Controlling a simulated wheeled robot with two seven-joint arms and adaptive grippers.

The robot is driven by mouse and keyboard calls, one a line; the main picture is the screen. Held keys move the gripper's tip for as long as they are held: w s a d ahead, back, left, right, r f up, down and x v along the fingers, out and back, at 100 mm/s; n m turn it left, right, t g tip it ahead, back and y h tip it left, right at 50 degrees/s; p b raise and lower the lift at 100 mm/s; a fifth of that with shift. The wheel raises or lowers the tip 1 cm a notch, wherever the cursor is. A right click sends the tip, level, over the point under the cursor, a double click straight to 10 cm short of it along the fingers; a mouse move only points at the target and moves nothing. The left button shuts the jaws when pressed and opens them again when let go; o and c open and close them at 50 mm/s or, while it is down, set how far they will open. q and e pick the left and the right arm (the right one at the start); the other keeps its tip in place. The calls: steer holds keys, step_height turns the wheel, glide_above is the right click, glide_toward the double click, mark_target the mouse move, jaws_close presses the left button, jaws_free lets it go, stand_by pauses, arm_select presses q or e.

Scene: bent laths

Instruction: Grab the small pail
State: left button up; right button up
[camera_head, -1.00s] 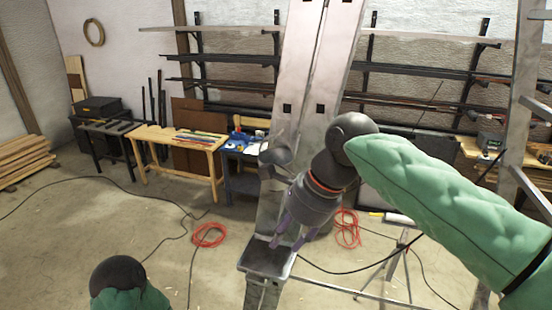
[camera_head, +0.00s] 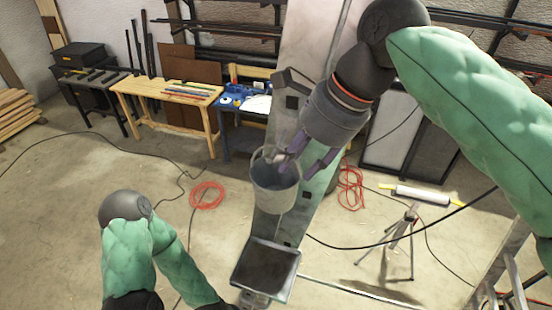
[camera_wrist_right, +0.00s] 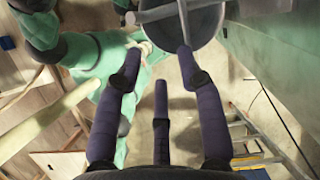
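The small pail (camera_head: 275,195) is grey and round, in the middle of the head view in front of a tall pale upright. What holds it up I cannot tell. In the right wrist view the pail (camera_wrist_right: 207,22) is at the top, with a light bar across its mouth. My right gripper (camera_head: 300,163) has purple fingers at the pail's upper right rim. The fingers are spread apart; one tip overlaps the pail in the wrist view, but contact is unclear. My left arm shows at the lower left, its gripper out of sight.
A wooden workbench (camera_head: 165,92) and a blue bench (camera_head: 240,103) stand at the back. A tripod stand (camera_head: 397,245) is right of the pail, and a ladder (camera_head: 513,270) at the lower right. Red cable coils (camera_head: 207,195) lie on the floor.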

mark_target(279, 195)
steer(key=x, duration=0.3)
steer(key=s+x, duration=0.1)
steer(key=x, duration=0.6)
steer(key=shift+s+d+f, duration=0.1)
steer(key=shift+s, duration=0.1)
steer(key=shift+w+f, duration=0.1)
steer(key=c, duration=0.4)
arm_select(q)
steer(key=shift+s+r, duration=0.25)
steer(key=shift+r, duration=0.1)
arm_select(e)
jaws_close()
